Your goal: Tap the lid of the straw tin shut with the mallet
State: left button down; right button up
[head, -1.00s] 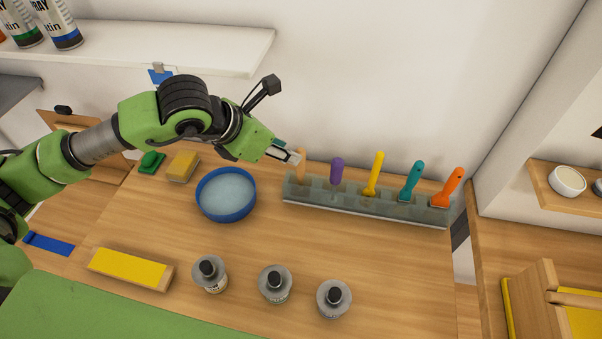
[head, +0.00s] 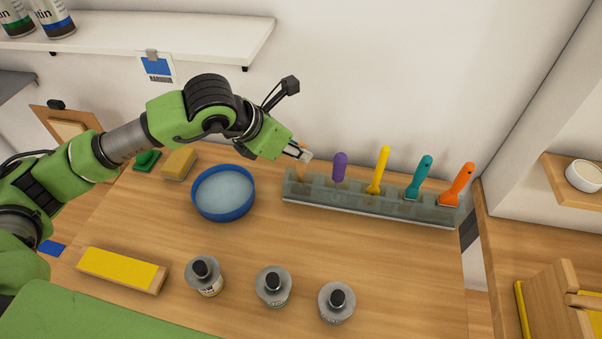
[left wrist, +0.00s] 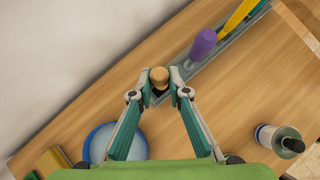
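My left gripper (head: 304,154) is over the left end of a grey rack (head: 370,213), at a tan wooden handle (head: 302,172) standing in its first slot. In the left wrist view its fingers (left wrist: 160,78) stand open, one on each side of the round tan handle top (left wrist: 159,77), with small gaps. What tool hangs below this handle is hidden; no mallet head shows. Three grey containers with black tops stand at the front: left (head: 204,276), middle (head: 273,287), right (head: 337,302). I cannot make out a straw tin or its lid. My right gripper is not in view.
Purple (head: 340,167), yellow (head: 378,170), teal (head: 418,177) and orange (head: 457,184) handles stand along the rack. A blue bowl (head: 223,213) sits left of it. A sponge (head: 180,164) and a yellow-topped block (head: 121,269) lie at the left. The middle of the table is clear.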

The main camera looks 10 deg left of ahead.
pick_arm(q)
jog(key=shift+r+p, duration=0.85)
jog(key=shift+r, duration=1.55)
jog(key=shift+r+p, duration=0.7)
jog(key=shift+r, duration=1.45)
